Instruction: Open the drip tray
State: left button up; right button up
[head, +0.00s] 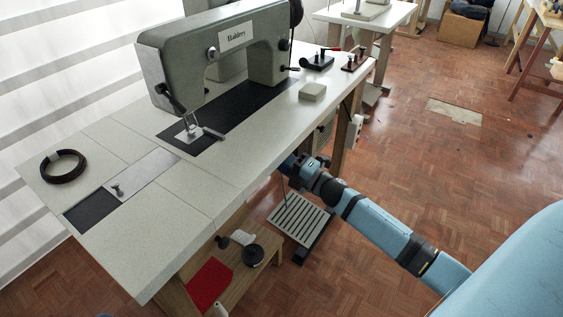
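I cannot make out a part that is clearly the drip tray. The grey-green sewing machine (225,58) stands on the pale work table (150,235), over a dark plate (245,110). My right arm comes in from the right, and my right gripper (288,165) is at the table's right edge, below the top. Its fingers are dark, small and partly hidden by the edge, so I cannot tell whether they are open. My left gripper is not in view.
A slatted pedal (300,219) lies low under my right arm. A lower wooden shelf (235,285) holds a red cloth (208,284) and a black spool (253,255). A black coil (63,166) and a pale box (312,91) lie on the table.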

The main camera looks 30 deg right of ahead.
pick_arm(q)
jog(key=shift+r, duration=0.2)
pick_arm(e)
jog(key=shift+w+a+r, duration=0.1)
jog(key=shift+w+a, duration=0.05)
jog(key=shift+w, duration=0.25)
grip_shut()
jog(key=shift+s, duration=0.15)
pick_arm(q)
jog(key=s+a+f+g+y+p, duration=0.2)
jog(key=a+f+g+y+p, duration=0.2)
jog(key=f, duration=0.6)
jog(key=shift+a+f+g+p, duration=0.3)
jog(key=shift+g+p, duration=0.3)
jog(key=shift+p, duration=0.35)
pick_arm(e)
jog(key=r+v, duration=0.2)
jog(key=v, duration=0.9)
jog(key=r+v, duration=0.2)
jog(key=v, duration=1)
jog(key=shift+s, duration=0.4)
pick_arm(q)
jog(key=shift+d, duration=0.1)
